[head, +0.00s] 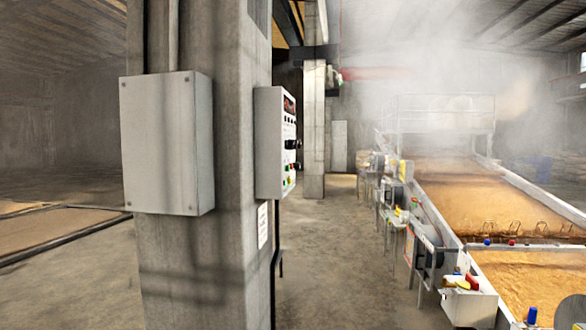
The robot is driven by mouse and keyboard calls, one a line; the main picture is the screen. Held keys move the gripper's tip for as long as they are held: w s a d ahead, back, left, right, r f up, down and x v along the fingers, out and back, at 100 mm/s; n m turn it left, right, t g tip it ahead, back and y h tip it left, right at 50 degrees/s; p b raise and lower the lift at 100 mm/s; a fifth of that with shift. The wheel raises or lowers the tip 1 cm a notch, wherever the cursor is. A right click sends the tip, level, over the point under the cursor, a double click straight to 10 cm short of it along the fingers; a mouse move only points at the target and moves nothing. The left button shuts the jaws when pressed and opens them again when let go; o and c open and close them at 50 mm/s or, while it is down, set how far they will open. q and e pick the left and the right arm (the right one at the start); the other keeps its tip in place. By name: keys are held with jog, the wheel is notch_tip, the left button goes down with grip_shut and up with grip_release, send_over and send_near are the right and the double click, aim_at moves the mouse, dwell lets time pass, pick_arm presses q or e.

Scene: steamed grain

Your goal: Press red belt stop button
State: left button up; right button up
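A grey control panel (268,140) is fixed to the side of a concrete pillar, seen at a steep angle. Its face has dark knobs (292,144) and small green and red buttons (290,181) near the bottom, too small to tell apart well. At the right, a small white box (468,304) on the near side of the belt carries a red part (472,281) and a yellow part (462,285). I cannot tell for sure which red part is the belt stop button. Neither of my grippers is in view.
The concrete pillar (240,270) stands left of centre with a closed grey box (167,143) on it. A long belt bed of steaming grain (500,200) runs along the right. Bare floor (330,270) lies between them. A rounded grey shape (572,313) is cut off at bottom right.

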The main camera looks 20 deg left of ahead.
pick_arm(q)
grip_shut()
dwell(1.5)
